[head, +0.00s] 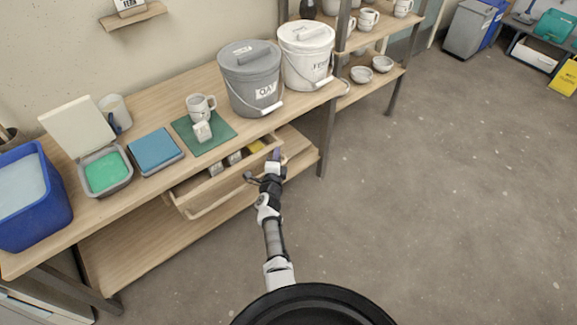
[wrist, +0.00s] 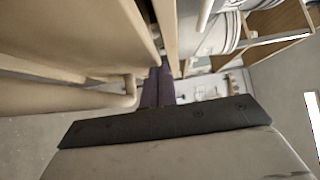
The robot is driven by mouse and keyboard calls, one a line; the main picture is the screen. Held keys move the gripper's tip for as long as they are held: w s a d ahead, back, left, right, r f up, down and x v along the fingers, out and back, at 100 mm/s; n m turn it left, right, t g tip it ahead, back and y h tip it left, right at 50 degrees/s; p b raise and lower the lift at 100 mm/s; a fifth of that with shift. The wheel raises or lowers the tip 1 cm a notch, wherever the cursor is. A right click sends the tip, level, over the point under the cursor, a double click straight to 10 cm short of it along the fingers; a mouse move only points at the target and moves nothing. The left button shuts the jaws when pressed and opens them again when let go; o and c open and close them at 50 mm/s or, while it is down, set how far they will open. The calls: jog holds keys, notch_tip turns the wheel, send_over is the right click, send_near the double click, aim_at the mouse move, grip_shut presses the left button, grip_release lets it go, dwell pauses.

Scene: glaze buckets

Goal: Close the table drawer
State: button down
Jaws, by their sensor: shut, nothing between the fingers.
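The table drawer (head: 212,194) stands open under the front edge of the wooden table (head: 77,224) in the head view. A few small items lie inside it, one of them yellow. My gripper (head: 276,155) is at the drawer's right end, close to its right front corner. In the wrist view the two dark fingers (wrist: 158,88) are together with nothing between them. The drawer's wooden front and its rounded handle (wrist: 100,98) lie left of the fingers there. Whether the fingers touch the drawer I cannot tell.
On the table are a grey bucket (head: 251,82), a white bucket (head: 305,58), a mug (head: 200,106) on a green mat, a blue tray (head: 155,152) and a blue bin (head: 32,195). A shelf rack stands at the right. The floor (head: 430,200) is clear.

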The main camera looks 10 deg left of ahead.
aim_at(268, 152)
jog(key=shift+w+a+b, duration=0.3)
jog(key=shift+w+a, duration=0.4)
jog(key=shift+a, duration=0.2)
jog(key=shift+w+a+b, duration=0.25)
jog(key=shift+w+a, duration=0.45)
jog(key=shift+a, duration=0.15)
jog(key=shift+f, duration=0.1)
